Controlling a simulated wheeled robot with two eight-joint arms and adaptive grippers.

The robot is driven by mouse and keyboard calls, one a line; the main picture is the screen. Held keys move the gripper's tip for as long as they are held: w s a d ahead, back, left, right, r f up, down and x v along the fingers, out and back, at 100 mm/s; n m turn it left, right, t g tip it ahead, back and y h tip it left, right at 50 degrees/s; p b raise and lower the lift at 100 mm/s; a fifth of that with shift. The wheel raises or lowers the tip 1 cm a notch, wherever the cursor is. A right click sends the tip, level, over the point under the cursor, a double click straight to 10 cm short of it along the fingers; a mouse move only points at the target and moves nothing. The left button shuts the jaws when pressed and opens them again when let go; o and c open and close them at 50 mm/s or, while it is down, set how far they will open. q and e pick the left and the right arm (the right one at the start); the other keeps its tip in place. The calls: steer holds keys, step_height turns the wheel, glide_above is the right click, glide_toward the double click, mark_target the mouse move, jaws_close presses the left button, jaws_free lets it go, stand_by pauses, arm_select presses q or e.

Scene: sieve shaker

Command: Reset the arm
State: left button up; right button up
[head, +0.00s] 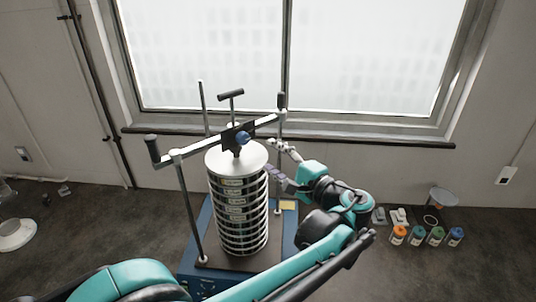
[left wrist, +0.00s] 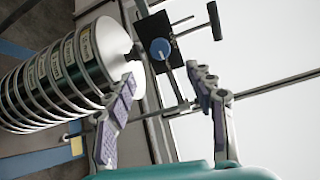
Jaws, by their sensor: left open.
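My left gripper (head: 275,164) is open and empty at the right side of the sieve shaker's top, with its fingers pointing towards the crossbar. In the left wrist view its two fingers (left wrist: 166,84) are spread apart, with the crossbar mechanism and blue knob (left wrist: 160,48) beyond them. The sieve stack (head: 238,205) stands upright on the blue shaker base (head: 192,262) under a pale round lid (head: 226,158). A crossbar (head: 205,139) with a T-handle (head: 230,95) spans the rods above the lid. My right gripper is not in view.
A white round object (head: 15,235) is at the far left. The worktop left of the shaker is mostly clear. A window is behind.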

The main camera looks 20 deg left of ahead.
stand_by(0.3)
arm_select(q)
steer(key=s+a+f+n+g+h+b, duration=0.1)
steer(key=s+a+f+h+b, duration=0.3)
steer(key=f, duration=0.6)
steer(key=s+a+f+n+g+h+b, duration=0.15)
steer(key=s+f+b, duration=0.35)
steer(key=f, duration=0.5)
steer(key=s+d+f+n+h+b, duration=0.2)
steer(key=s+f+h+b, duration=0.3)
steer(key=f, duration=0.5)
steer(key=s+d+f+n+h+b, duration=0.3)
steer(key=s+d+f+h+b, duration=0.1)
steer(key=f, duration=0.7)
steer(key=s+d+t+b, duration=0.1)
steer(key=s, duration=0.1)
steer(key=shift+s+h, duration=0.35)
steer(key=shift+n, duration=0.25)
